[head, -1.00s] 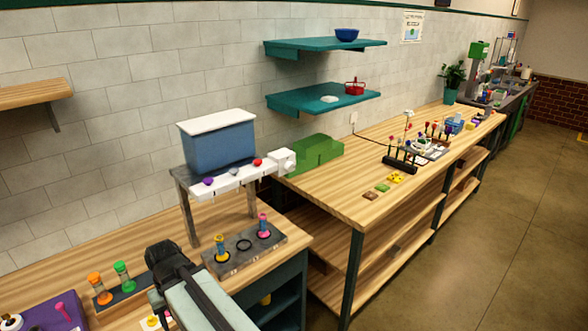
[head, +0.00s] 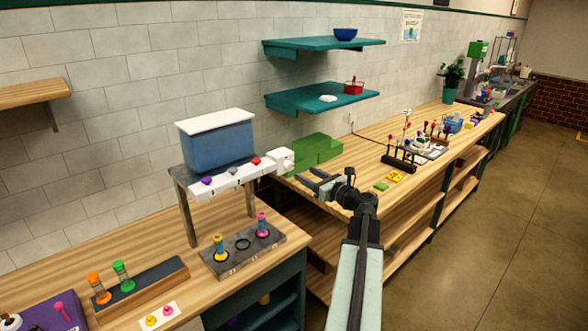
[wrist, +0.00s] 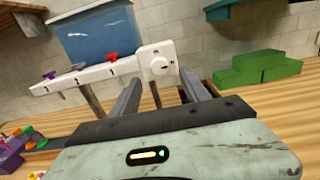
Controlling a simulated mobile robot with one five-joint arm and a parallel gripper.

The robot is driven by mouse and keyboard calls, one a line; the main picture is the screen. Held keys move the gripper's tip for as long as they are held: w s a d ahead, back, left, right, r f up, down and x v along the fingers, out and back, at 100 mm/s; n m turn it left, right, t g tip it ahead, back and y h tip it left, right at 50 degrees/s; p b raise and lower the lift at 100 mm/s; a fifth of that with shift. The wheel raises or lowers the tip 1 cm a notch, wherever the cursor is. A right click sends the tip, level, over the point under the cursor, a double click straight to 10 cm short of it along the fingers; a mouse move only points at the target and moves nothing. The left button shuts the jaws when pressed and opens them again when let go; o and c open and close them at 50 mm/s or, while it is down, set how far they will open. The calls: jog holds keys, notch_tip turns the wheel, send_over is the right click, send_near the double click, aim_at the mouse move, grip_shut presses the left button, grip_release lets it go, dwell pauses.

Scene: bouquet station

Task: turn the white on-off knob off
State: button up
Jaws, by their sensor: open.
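The white on-off knob (head: 288,160) is a round dial on the white box at the right end of the white valve bar (head: 236,178). In the wrist view the knob (wrist: 159,65) faces me, just beyond and slightly above the gap between my fingertips. My gripper (head: 305,176) is open and empty, a little right of and below the knob in the head view. In the wrist view my gripper's fingers (wrist: 159,80) point up toward the knob, apparently without touching it. The knob's exact setting is too small to read.
A green stepped block (head: 316,149) lies behind my gripper on the right-hand bench. A grey holder (head: 222,262) with spools stands below the bar.

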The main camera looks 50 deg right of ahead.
aim_at(291, 166)
jog(key=w, duration=0.7)
jog(key=shift+w+d, duration=0.2)
jog(key=shift+w, duration=0.1)
grip_shut()
